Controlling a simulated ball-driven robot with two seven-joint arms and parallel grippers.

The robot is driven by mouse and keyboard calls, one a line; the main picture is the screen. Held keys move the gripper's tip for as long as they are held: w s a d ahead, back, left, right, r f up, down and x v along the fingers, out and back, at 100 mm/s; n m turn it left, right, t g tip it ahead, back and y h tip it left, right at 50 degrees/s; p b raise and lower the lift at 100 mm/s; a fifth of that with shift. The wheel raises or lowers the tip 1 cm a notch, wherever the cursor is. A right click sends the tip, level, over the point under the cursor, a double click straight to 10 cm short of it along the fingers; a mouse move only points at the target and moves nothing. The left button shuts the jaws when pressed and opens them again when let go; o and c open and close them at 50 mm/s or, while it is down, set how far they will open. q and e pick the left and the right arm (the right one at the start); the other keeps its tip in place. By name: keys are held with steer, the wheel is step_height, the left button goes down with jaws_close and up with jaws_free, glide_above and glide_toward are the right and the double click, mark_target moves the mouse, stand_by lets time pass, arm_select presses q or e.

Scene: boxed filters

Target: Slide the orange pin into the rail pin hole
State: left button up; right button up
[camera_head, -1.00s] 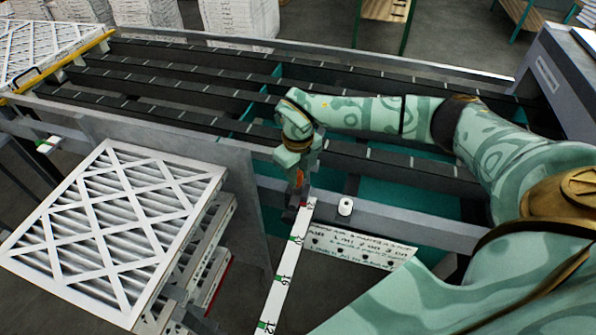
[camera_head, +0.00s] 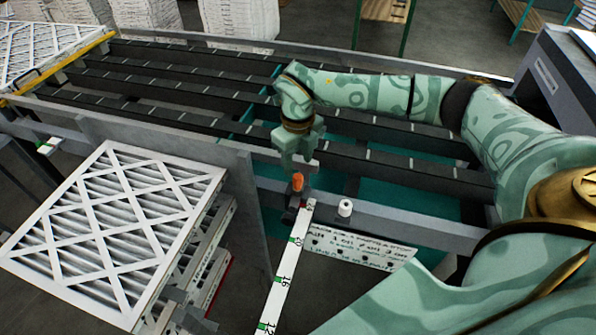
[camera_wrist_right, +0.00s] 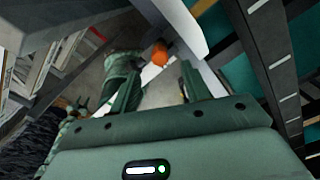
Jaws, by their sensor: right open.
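The orange pin (camera_head: 297,182) stands upright at the small dark stop block (camera_head: 291,205) on the near rail, by the top end of the white ruler strip. The pin hole itself is hidden, and I cannot tell how deep the pin sits. My right gripper (camera_head: 297,163) is open and empty just above the pin, apart from it. In the right wrist view, the orange pin (camera_wrist_right: 160,54) shows beyond the open fingers of the right gripper (camera_wrist_right: 160,88).
The white ruler strip (camera_head: 279,285) runs toward me from the rail. A small white cylinder (camera_head: 345,208) stands on the rail (camera_head: 400,226) to the right, above a lettered white plate (camera_head: 360,246).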

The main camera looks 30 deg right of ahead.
mark_target(297, 176)
step_height(297, 176, up, 10)
stand_by(0.6)
